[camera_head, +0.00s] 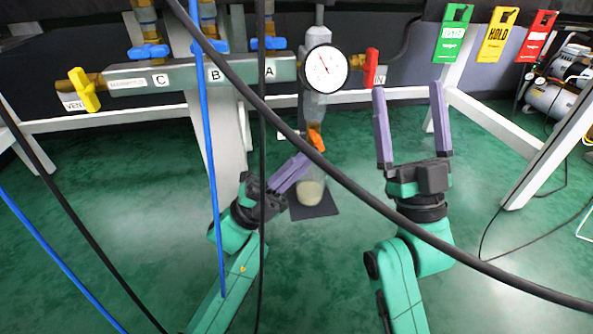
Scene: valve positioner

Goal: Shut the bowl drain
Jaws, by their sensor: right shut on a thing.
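The orange drain lever (316,139) sits at the bottom of the clear bowl (314,106), below the gauge. It is tilted, its lower end to the right. My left gripper (305,160) is just below and left of it, its purple fingers close together and pointing up at it. I cannot tell whether they touch or grip the lever. A jar with pale contents (311,192) stands under the drain, partly behind the fingers. My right gripper (408,90) is to the right, pointing up, its two fingers wide apart with nothing visible between them.
A grey manifold (190,76) with blue valve handles and a yellow handle (84,90) runs across the back. A round gauge (325,68) and a red handle (371,67) are right of it. Black and blue hoses cross the foreground. Tags (497,36) hang at upper right.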

